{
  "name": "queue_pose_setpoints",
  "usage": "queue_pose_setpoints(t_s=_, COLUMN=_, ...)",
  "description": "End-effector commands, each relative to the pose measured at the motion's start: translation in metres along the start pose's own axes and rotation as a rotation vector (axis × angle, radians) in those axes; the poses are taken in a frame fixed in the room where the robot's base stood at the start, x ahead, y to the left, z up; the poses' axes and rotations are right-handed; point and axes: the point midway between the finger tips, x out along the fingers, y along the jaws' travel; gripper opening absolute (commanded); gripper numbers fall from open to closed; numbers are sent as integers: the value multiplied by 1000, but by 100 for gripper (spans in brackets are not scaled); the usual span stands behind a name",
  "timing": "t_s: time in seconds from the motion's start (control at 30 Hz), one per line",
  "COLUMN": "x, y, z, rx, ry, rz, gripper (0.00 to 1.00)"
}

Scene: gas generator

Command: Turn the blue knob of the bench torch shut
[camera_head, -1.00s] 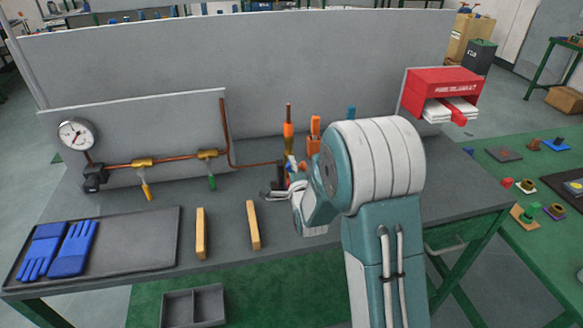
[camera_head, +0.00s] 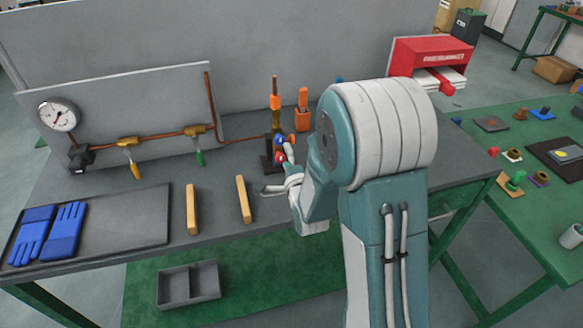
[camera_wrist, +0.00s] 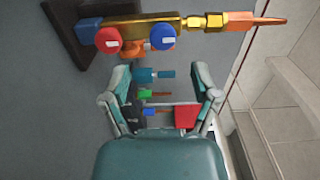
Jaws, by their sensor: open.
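The bench torch (camera_head: 276,120) stands upright on the bench, with a brass body and an orange upper part. In the wrist view its brass body (camera_wrist: 190,24) lies across the top. Its blue knob (camera_wrist: 161,37) has a white mark on its face and sits beside a red knob (camera_wrist: 109,40). The blue knob is small in the head view (camera_head: 279,140). My gripper (camera_wrist: 160,95) is open, its two fingers apart below the knobs in the wrist view, touching neither. In the head view my gripper (camera_head: 277,172) is at the torch's near side, partly hidden by my arm.
A gauge (camera_head: 57,117) and copper pipe with valves are on the left panel. Blue gloves (camera_head: 48,235) lie on a dark tray (camera_head: 140,215). Two wooden bars (camera_head: 243,199) lie on the bench. An orange-handled item (camera_head: 302,105) stands right of the torch. A red blanket box (camera_head: 432,60) is behind.

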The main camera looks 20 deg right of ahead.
Motion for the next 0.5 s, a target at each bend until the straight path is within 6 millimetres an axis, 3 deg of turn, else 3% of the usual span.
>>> queue_pose_setpoints(t_s=0.2, x=-37, y=1, z=0, rx=0, ry=0, rz=2, gripper=78)
queue_pose_setpoints(t_s=0.5, x=-48, y=1, z=0, rx=0, ry=1, rz=2, gripper=78)
